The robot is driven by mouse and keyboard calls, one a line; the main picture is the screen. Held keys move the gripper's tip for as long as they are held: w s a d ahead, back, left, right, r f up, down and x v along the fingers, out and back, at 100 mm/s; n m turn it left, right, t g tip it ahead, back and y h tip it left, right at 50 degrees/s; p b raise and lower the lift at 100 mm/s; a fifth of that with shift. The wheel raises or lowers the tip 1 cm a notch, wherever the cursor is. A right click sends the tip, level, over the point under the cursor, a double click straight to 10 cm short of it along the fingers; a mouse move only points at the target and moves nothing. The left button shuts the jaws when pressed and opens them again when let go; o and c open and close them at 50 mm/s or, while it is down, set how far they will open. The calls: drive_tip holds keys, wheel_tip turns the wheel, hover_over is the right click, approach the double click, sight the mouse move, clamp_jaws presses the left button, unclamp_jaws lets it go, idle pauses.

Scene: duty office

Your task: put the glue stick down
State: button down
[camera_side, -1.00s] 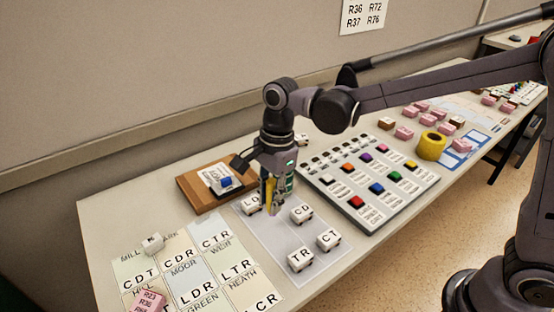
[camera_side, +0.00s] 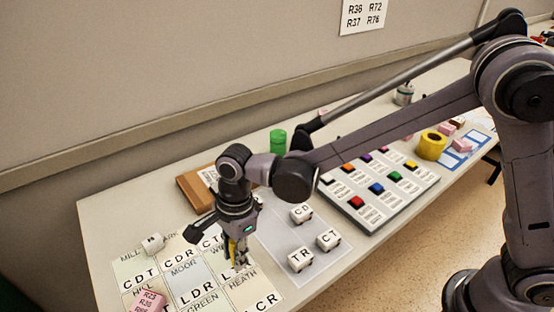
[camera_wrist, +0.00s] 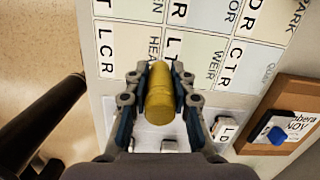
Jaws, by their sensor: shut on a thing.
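The glue stick is a yellow cylinder with a rounded end. It sits between the jaws in the wrist view (camera_wrist: 160,97) and shows only in part in the side view (camera_side: 232,250). My gripper (camera_wrist: 160,78) is shut on it, with a finger on either side. In the side view my gripper (camera_side: 240,262) points down over the lettered grid sheet (camera_side: 242,292), around the WEIR and HEATH cells. I cannot tell how much gap there is below the stick.
White lettered blocks (camera_side: 301,259) stand on a grey mat (camera_side: 282,236) right of my gripper. A wooden board (camera_side: 188,191) and a green cylinder (camera_side: 278,142) lie behind. A pink block (camera_side: 148,301) rests on the sheet's front left. A button panel (camera_side: 395,205) is further right.

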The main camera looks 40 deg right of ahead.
drive_tip(key=shift+f, duration=1.85)
drive_tip(key=shift+f, duration=0.1)
drive_tip(key=c, duration=1.1)
unclamp_jaws()
drive_tip(key=shift+c, duration=0.2)
